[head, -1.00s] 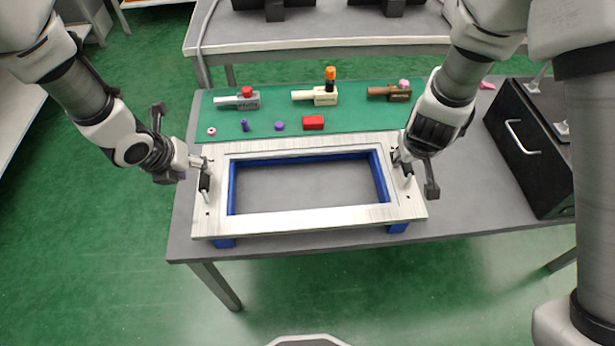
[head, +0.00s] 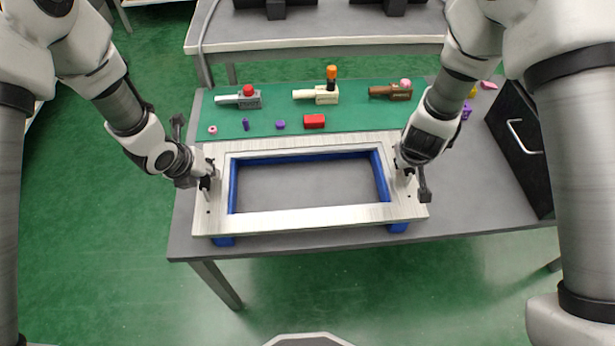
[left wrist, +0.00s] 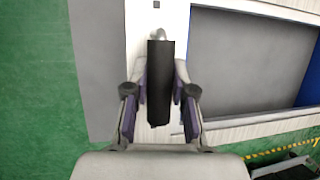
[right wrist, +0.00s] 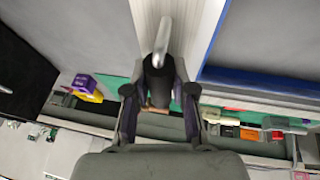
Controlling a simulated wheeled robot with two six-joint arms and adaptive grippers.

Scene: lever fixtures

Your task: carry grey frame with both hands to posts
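The grey frame (head: 310,218), a pale rectangular ring with a handle on each short side, lies level over blue supports (head: 397,227) on the grey table. I cannot tell whether these supports are the posts. My left gripper (head: 207,180) is at the left handle; in the left wrist view its fingers lie close against both sides of the black handle (left wrist: 160,75). My right gripper (head: 404,172) is at the right handle; in the right wrist view its fingers close around the dark handle (right wrist: 159,82). Both grippers look shut on the handles.
A green mat (head: 270,121) behind the frame holds several small items, among them a red block (head: 314,121) and a brown piece (head: 391,92). A black box (head: 520,150) stands at the right. Another table (head: 320,30) is farther back.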

